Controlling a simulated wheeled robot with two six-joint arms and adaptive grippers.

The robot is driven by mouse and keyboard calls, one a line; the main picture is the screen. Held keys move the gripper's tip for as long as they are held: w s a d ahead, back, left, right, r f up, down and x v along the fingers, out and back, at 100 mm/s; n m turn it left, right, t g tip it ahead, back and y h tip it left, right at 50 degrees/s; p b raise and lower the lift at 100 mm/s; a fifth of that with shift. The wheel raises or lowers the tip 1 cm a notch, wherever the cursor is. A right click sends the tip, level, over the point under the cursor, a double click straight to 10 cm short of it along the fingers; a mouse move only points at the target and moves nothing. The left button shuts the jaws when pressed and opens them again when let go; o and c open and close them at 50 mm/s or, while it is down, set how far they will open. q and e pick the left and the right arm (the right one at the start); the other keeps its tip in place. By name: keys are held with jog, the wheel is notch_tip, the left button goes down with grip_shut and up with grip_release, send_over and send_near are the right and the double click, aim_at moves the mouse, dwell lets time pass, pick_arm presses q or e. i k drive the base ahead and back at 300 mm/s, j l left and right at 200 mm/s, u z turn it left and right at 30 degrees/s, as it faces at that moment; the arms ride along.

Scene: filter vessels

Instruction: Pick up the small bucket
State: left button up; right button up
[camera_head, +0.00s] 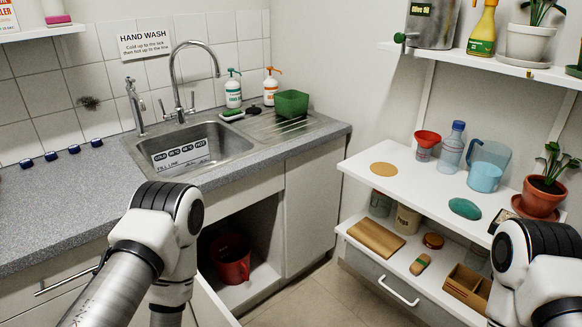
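My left arm shows in the lower left, in front of the counter and left of the bucket. My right arm shows at the lower right edge, in front of the shelves. Neither gripper is in view, so I cannot see their fingers or whether they hold anything.
An open cupboard door (212,302) juts out below the bucket. The counter holds the sink (190,147) and a green tub (291,103). The right shelf (400,170) carries a red funnel (427,139), bottle (451,148), blue jug (487,168) and potted plant (541,196). Floor (322,298) shows between.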

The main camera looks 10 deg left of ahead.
aim_at(230, 253)
jog(key=u, duration=1)
